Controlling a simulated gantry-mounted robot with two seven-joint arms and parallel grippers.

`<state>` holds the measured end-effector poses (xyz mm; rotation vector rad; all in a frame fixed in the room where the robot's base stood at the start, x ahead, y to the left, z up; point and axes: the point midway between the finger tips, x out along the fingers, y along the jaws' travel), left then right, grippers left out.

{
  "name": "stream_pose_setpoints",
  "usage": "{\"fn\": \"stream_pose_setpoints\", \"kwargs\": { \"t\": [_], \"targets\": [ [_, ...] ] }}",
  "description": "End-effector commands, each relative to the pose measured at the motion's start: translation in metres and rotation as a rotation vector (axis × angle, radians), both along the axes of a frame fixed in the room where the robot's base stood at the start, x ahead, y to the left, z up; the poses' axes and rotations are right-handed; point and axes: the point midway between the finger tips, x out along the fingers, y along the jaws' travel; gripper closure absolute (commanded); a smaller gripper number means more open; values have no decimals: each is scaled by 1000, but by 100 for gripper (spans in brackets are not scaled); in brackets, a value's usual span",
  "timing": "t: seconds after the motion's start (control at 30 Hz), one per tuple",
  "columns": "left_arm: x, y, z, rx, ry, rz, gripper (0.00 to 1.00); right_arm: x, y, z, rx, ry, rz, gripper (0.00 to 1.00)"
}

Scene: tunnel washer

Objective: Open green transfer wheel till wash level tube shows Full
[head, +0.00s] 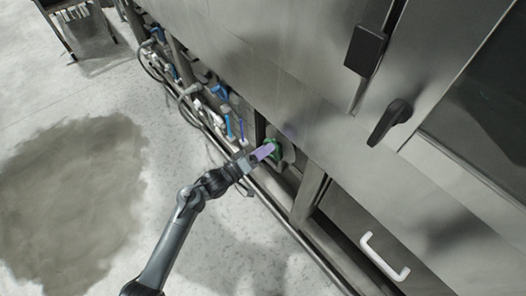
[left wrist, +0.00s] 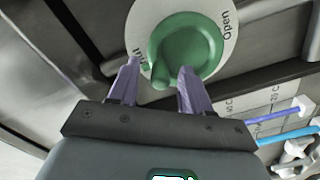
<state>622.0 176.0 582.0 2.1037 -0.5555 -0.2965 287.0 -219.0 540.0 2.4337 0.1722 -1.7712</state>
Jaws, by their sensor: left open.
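The green transfer wheel (left wrist: 190,48) is a round green knob with a stubby handle on a white dial plate. The plate (left wrist: 229,45) reads "Open" at its right; a partly covered word is at its lower left. In the head view the wheel (head: 275,148) sits low on the washer's side. My left gripper (left wrist: 157,72) is open, its two purple fingers on either side of the knob's handle; I cannot tell whether they touch it. It also shows in the head view (head: 267,151). A scale plate (left wrist: 250,103) with markings shows at the right. I cannot make out a wash level tube reading. My right gripper is not in view.
Blue and white valve handles and hoses (head: 222,92) line the washer's lower side beyond the wheel. A steel frame rail (head: 307,195) stands to the right of the wheel. A white drawer handle (head: 384,258) and a black door handle (head: 390,121) are farther right.

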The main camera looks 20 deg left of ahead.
Motion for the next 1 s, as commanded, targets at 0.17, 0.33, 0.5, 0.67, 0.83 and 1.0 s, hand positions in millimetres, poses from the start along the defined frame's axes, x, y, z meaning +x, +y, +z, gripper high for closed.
{"fn": "stream_pose_setpoints", "kwargs": {
  "t": [0.17, 0.33, 0.5, 0.67, 0.83, 1.0],
  "targets": [
    [0, 0, 0, 0, 0, 0, 56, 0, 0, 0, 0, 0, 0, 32],
    [0, 0, 0, 0, 0, 0, 82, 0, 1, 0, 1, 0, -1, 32],
    [0, 0, 0, 0, 1, 1, 100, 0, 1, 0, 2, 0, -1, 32],
    [0, 0, 0, 6, -2, 1, 100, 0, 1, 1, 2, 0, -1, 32],
    [-1, -1, 1, 41, -20, -1, 100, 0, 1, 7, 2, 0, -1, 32],
    [-3, -4, 2, 119, -64, -1, 100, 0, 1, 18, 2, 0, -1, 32]
  ]
}}
